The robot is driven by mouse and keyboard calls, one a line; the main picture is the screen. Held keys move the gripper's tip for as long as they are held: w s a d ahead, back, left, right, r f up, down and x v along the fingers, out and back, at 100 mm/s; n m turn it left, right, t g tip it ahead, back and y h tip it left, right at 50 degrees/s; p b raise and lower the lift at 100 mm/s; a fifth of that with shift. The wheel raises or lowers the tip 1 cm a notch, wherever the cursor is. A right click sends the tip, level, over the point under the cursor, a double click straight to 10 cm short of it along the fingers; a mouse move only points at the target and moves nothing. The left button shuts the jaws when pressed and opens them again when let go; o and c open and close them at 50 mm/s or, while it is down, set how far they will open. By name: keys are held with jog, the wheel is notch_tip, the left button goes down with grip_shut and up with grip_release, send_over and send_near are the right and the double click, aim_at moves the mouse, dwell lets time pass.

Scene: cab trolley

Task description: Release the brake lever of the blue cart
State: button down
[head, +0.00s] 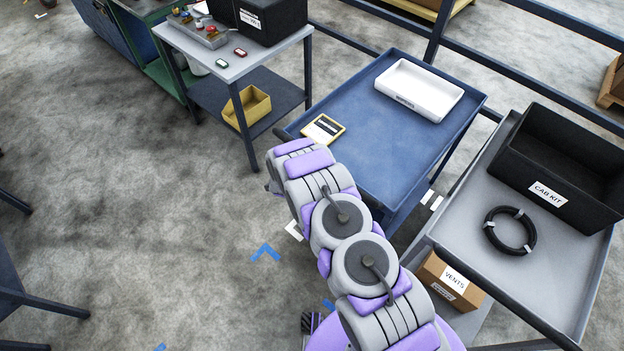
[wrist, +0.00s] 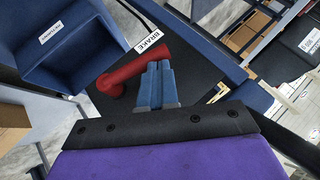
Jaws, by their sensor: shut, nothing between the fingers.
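The blue cart (head: 390,145) stands right of centre in the head view, with a white tray and a yellow-edged card on its top. In the wrist view the red brake lever (wrist: 133,75) shows beside a white BRAKE label (wrist: 149,42). It has a round knob at its left end and a bar rising to the right. My gripper (wrist: 157,68) is shut and empty, its blue fingertips pointing at the lever. They overlap the bar's lower side in the picture; I cannot tell whether they touch. In the head view my arm hides the lever and the fingers.
A grey trolley (head: 470,205) with a black CAB KIT bin (head: 560,165) and a cable coil stands close on the right. A grey-topped table (head: 225,68) stands at the back left. The floor (head: 130,230) left of my arm is clear.

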jog(key=shift+w+a+f, duration=0.35)
jog(key=shift+a+f, duration=0.25)
jog(key=shift+f, duration=0.2)
jog(key=shift+w, duration=0.1)
jog(key=r, duration=0.3)
jog(key=shift+w+d+r, duration=0.1)
jog(key=shift+w+d, duration=0.25)
jog(key=s+a+r+p, duration=0.1)
jog(key=s+a+r, duration=0.3)
jog(key=r, duration=0.4)
jog(key=shift+s+r, duration=0.25)
jog(key=shift+r, duration=0.1)
